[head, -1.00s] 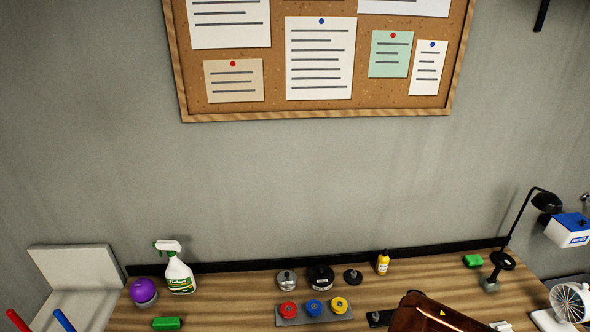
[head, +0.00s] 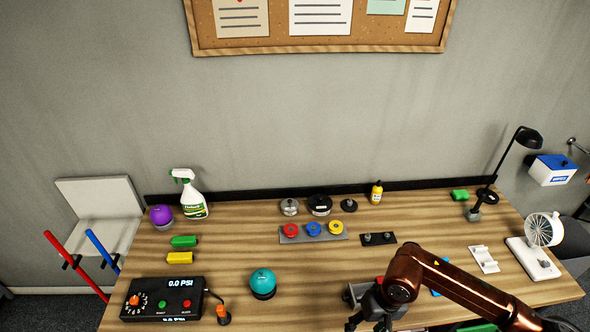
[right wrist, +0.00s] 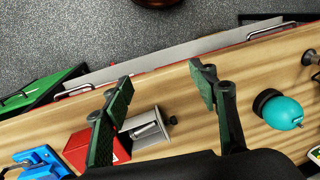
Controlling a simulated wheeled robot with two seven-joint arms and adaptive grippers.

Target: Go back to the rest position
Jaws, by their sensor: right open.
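My right arm comes in from the lower right in the head view. Its gripper (head: 372,312) hangs over the front part of the wooden desk (head: 330,265), pointing down. A red box (right wrist: 92,148) and a grey metal piece (right wrist: 148,128) lie beneath, near the left finger. My left gripper is not in view.
A teal ball (head: 262,281) on a dark base stands left of the gripper. A pressure box (head: 162,299) sits front left. Coloured discs (head: 313,229) stand behind, a fan (head: 543,230) and a lamp (head: 527,138) at right. The desk's middle is mostly clear.

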